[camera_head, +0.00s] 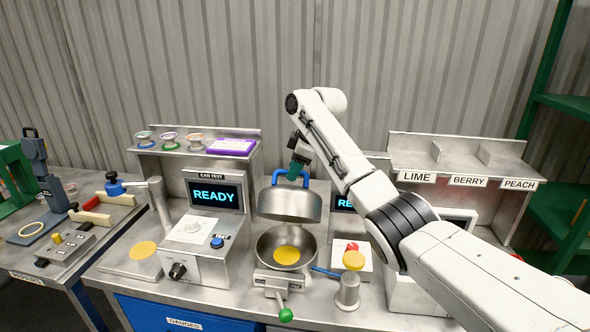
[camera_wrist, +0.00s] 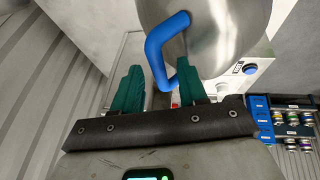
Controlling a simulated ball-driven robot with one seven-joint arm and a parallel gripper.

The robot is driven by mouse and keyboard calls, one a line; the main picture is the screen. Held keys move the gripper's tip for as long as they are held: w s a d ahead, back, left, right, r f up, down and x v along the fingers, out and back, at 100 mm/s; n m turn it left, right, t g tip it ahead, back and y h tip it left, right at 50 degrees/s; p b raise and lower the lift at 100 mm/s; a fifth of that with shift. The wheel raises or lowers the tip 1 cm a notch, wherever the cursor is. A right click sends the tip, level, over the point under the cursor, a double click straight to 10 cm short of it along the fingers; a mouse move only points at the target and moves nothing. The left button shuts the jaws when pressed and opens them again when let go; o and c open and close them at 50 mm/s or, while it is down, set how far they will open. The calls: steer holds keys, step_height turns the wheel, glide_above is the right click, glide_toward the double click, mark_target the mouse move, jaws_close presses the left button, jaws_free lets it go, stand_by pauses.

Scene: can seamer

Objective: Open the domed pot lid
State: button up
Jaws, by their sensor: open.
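The domed pot lid (camera_head: 289,206) is steel with a blue handle (camera_head: 305,178). It stands raised above the open pot (camera_head: 268,244), and a yellow disc (camera_head: 286,255) shows inside the pot. My gripper (camera_head: 298,168), with green fingers, is at the top of the lid by the handle. In the wrist view, my open gripper (camera_wrist: 160,76) has one finger on each side of the handle's lower end (camera_wrist: 157,60). The lid's dome (camera_wrist: 225,30) fills the upper right there. I cannot tell whether the fingers touch the handle.
A green-knobbed lever (camera_head: 285,315) is in front of the pot. The READY can test box (camera_head: 215,194) is at left. Shelves (camera_head: 465,165) stand behind my arm.

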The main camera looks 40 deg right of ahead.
steer(key=b+v, duration=0.1)
steer(key=v, duration=0.9)
steer(key=shift+b, duration=0.4)
steer(key=shift+c, duration=0.2)
